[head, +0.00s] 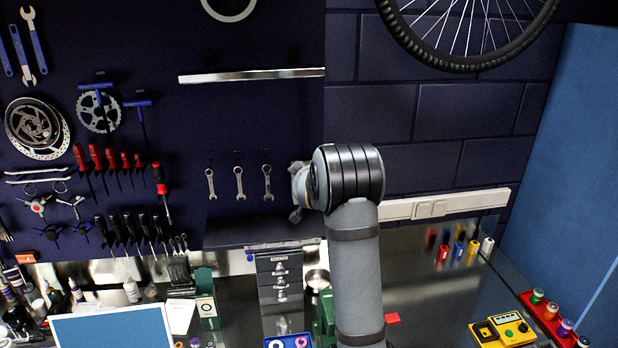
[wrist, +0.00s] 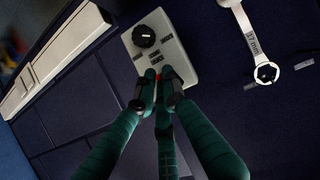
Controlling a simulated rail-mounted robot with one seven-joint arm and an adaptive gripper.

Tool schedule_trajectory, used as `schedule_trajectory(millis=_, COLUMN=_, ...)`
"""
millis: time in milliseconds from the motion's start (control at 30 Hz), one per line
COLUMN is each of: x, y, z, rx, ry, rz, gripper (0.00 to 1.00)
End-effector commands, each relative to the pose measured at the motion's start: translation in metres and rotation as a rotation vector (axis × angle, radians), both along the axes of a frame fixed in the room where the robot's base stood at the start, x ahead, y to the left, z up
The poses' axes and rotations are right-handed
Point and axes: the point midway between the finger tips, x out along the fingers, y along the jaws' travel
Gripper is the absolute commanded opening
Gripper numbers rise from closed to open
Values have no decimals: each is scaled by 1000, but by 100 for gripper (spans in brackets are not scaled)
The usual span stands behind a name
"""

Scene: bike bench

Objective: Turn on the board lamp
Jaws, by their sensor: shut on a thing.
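A long, pale metallic bar (head: 250,76), which looks like the board lamp, is fixed across the dark tool board in the head view. No clear glow shows on the board below it. In the wrist view a light grey control box (wrist: 178,55) with a black round knob (wrist: 144,36) and small dark labels is mounted on the wall. The fingertips hide most of that part. In the head view my arm hides the box.
Several wrenches (head: 239,183) hang left of my wrist, and one wrench (wrist: 250,40) shows close to the box in the wrist view. A white socket strip (head: 445,204) runs along the wall at right. A small drawer unit (head: 280,272) stands on the bench below.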

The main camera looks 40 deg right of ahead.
Motion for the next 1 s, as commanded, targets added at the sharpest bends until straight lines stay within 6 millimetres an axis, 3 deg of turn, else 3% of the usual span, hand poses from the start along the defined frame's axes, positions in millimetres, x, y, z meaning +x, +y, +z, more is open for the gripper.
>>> schedule_trajectory(millis=1000, x=0, y=2, z=-2, rx=94, ry=154, rz=0, gripper=0)
